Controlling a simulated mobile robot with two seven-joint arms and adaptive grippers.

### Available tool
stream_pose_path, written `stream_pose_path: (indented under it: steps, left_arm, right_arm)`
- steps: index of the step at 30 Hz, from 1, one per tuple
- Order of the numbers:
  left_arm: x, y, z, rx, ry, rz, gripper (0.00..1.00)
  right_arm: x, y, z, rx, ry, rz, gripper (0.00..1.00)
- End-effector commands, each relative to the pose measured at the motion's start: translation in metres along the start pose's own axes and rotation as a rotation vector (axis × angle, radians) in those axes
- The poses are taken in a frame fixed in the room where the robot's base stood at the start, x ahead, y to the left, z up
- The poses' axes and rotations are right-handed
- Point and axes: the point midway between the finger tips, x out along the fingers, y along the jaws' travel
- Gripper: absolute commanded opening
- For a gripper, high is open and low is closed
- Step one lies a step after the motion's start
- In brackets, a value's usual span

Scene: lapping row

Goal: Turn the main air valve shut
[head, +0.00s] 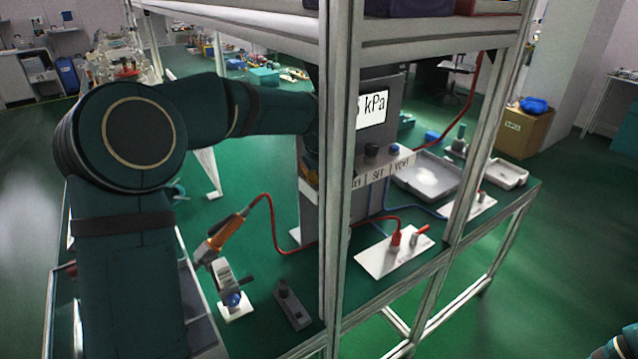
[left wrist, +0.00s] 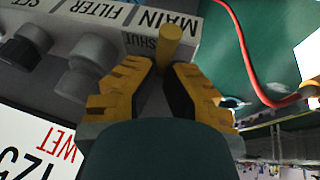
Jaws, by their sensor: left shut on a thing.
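The main air valve's yellow handle (left wrist: 170,42) shows in the left wrist view, beside the label strip (left wrist: 130,18) marked MAIN, with the small word SHUT close to it. My left gripper (left wrist: 164,82) is shut on this handle, its yellow fingers on either side of it. The rest of the valve is hidden by the fingers. In the head view the left gripper (head: 311,178) is mostly hidden behind the frame post, at the left side of the grey panel (head: 378,88) with a kPa display.
The white frame post (head: 341,180) stands close in front of my left wrist. Dark knobs (head: 371,150) sit on the panel. A red hose (head: 272,225) runs to an orange-handled tool (head: 222,236). A white plate (head: 378,262) and a grey tray (head: 425,180) lie on the green bench.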

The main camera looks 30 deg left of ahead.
Motion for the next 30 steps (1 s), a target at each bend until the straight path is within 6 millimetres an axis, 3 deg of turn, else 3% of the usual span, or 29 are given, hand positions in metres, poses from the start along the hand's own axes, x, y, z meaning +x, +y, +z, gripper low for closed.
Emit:
stream_pose_path:
  steps: [23, 27, 30]
  left_arm:
    - [0.0034, 0.0004, 0.0029, -0.109, 0.017, -0.054, 0.0]
    - [0.003, 0.0006, 0.0025, -0.108, 0.018, -0.052, 0.43]
    - [0.0023, 0.0009, 0.0019, -0.109, 0.019, -0.051, 0.43]
  right_arm:
    - [0.0056, 0.002, -0.0008, 0.0, 0.004, 0.0, 0.47]
    - [0.0056, 0.002, -0.0007, 0.0, 0.004, 0.0, 0.47]
    - [0.0056, 0.002, -0.0007, 0.0, 0.004, 0.0, 0.47]
